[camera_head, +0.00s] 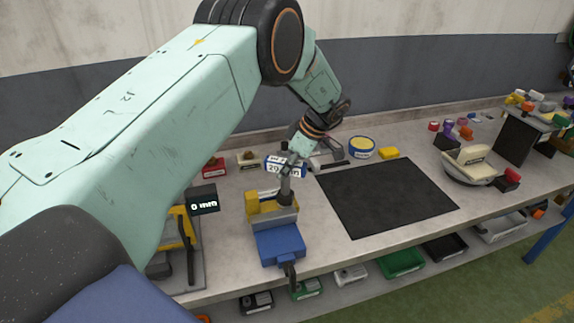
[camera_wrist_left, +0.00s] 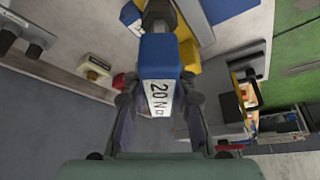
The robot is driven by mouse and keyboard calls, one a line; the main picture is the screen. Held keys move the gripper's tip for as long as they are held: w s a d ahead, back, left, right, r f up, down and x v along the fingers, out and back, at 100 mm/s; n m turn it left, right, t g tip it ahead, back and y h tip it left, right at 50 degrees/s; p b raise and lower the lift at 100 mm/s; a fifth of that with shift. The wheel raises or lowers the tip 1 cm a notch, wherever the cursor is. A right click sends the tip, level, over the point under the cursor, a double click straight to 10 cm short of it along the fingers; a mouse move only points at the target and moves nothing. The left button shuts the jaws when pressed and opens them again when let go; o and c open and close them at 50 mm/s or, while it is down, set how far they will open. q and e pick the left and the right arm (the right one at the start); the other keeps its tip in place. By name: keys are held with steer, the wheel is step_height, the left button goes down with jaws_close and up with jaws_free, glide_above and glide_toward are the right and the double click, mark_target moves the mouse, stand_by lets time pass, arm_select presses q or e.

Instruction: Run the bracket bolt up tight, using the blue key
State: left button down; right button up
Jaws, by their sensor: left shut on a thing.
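The blue key (camera_head: 273,166) has a blue body with a white band marked 20 N, and the wrist view shows it close up (camera_wrist_left: 158,52). My left gripper (camera_head: 290,160) is shut on its body, with a finger on each side in the wrist view (camera_wrist_left: 158,85). The key's grey shank (camera_head: 285,188) points down to a yellow piece (camera_head: 255,204), seemingly the bracket, in a blue vise (camera_head: 280,245). The bolt is hidden at the shank's lower end, so I cannot tell whether the key is seated on it. My right gripper is not in view.
A black mat (camera_head: 385,195) lies right of the vise. A black display reading 0 mm (camera_head: 203,200) stands left of it. A red box (camera_head: 212,168) and a round yellow-topped tin (camera_head: 361,147) are behind. Several bins, including a green one (camera_head: 401,263), sit below the front edge.

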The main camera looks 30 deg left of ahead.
arm_select(q)
steer(key=shift+m+t+p, duration=0.8)
steer(key=shift+m+p, duration=0.55)
steer(key=shift+m, duration=0.45)
steer(key=m+t, duration=0.2)
steer(key=m, duration=0.3)
steer(key=shift+s, duration=0.2)
steer(key=shift+m+t+h, duration=0.3)
steer(key=shift+m+h, duration=0.1)
steer(key=shift+m, duration=0.4)
